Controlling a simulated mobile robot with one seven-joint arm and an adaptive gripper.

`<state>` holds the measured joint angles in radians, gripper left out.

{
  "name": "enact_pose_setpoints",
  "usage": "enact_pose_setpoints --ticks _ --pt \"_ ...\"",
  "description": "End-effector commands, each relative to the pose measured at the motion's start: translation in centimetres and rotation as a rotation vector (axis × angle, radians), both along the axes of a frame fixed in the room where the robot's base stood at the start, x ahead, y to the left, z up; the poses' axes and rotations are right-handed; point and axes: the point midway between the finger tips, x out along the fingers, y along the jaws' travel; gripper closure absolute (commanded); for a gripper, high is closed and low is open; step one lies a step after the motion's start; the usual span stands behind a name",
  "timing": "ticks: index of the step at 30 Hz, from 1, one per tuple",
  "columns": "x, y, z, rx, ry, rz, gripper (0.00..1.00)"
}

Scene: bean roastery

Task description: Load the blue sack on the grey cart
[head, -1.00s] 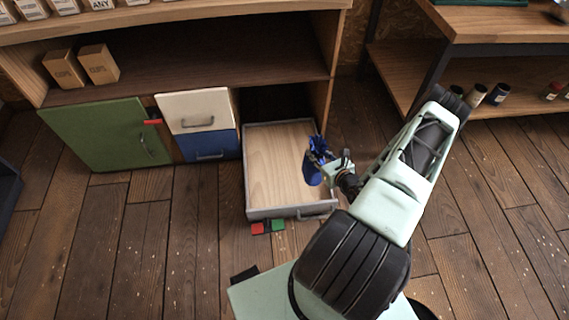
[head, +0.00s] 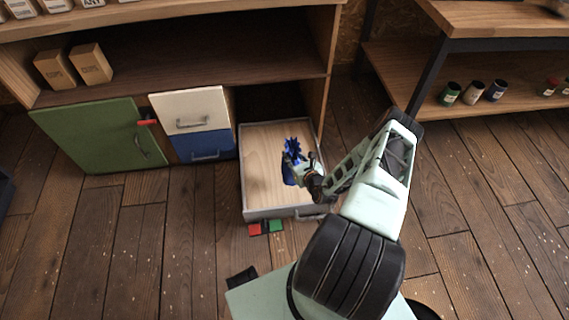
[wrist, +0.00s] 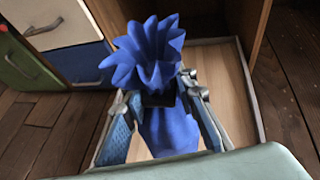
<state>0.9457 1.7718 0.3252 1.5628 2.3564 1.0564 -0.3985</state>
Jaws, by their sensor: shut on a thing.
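The blue sack (head: 288,172) has a ruffled, flared top and a gathered neck. It also shows in the wrist view (wrist: 168,130), upright. My gripper (head: 297,165) is shut on its neck, with one finger on each side; the fingers show in the wrist view (wrist: 160,100). The sack is over the open drawer (head: 262,150), which has a pale wood floor. I cannot tell whether its base touches the drawer floor. No grey cart can be made out in these frames.
The cabinet has a green door (head: 98,135), a white drawer front (head: 190,110) and a blue drawer front (head: 205,145). Several jars (head: 472,92) stand on the right shelf. Plank floor is clear at right.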

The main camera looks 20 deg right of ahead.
Motion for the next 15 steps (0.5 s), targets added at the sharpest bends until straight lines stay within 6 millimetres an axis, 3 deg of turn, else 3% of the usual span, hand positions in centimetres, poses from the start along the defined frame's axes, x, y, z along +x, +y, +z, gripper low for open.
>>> enact_pose_setpoints --ticks 6,15 --pt "2.1 1.0 -2.6 -0.001 -0.007 -0.001 1.00" --pt "3.1 1.6 -3.9 -0.001 -0.008 -0.001 1.00"
